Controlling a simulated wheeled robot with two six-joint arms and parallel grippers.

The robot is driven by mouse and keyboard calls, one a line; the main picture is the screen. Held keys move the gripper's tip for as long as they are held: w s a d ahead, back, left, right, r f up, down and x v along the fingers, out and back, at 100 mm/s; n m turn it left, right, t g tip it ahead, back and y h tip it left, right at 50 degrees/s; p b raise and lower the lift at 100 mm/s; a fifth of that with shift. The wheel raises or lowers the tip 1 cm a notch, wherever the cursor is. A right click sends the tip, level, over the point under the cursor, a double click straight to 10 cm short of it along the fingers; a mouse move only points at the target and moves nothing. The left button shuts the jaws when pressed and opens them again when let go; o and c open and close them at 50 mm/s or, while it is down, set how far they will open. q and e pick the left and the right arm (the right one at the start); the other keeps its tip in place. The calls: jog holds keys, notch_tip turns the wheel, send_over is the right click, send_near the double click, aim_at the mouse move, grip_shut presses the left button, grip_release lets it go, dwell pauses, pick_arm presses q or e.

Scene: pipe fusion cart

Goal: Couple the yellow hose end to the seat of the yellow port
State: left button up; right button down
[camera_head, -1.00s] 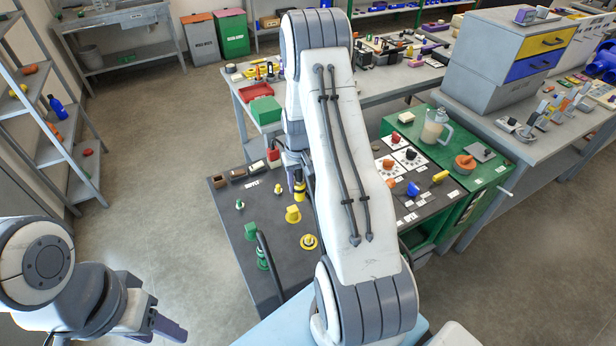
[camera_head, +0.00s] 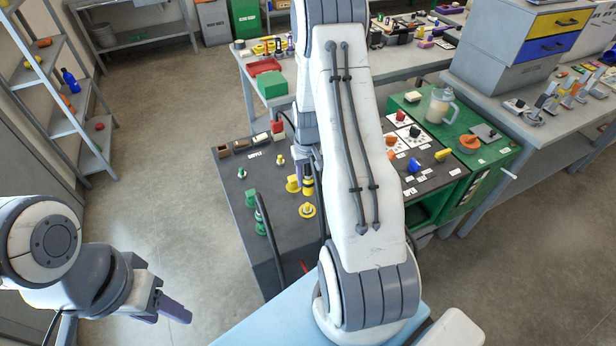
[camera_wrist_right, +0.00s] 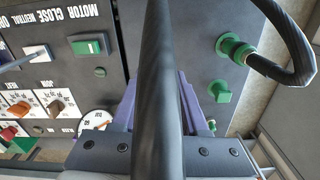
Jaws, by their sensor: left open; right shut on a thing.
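My right gripper (camera_head: 308,170) is shut on the yellow hose end (camera_head: 308,188), a dark fitting with a yellow band. It points down, just above and behind the yellow port (camera_head: 307,211), a round yellow seat on the dark cart top. A gap still shows between them. In the right wrist view the black hose (camera_wrist_right: 160,80) runs between the purple fingers (camera_wrist_right: 160,118) and hides the hose end and the port. My left gripper (camera_head: 172,309) is open and empty, off to the left of the cart.
A yellow valve handle (camera_head: 293,184) stands close beside the hose end. A green fitting with a black hose (camera_head: 261,222) stands left of the port; a green fitting (camera_wrist_right: 236,49) also shows in the right wrist view. My right arm hides part of the cart.

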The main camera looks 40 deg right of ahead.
jog(key=b, duration=0.3)
send_over(307, 204)
notch_tip(307, 204, down, 4)
jog(key=shift+d+f, duration=0.1)
jog(key=shift+f, duration=0.4)
dwell(0.5)
jog(key=shift+f+b, duration=1.55)
jog(key=shift+f, duration=0.55)
jog(key=shift+c, duration=1.8)
grip_release()
jog(key=shift+r, duration=0.1)
notch_tip(307, 204, up, 10)
jog(key=shift+r+b, duration=0.2)
jog(key=shift+b, duration=0.55)
jog(key=shift+w, duration=0.1)
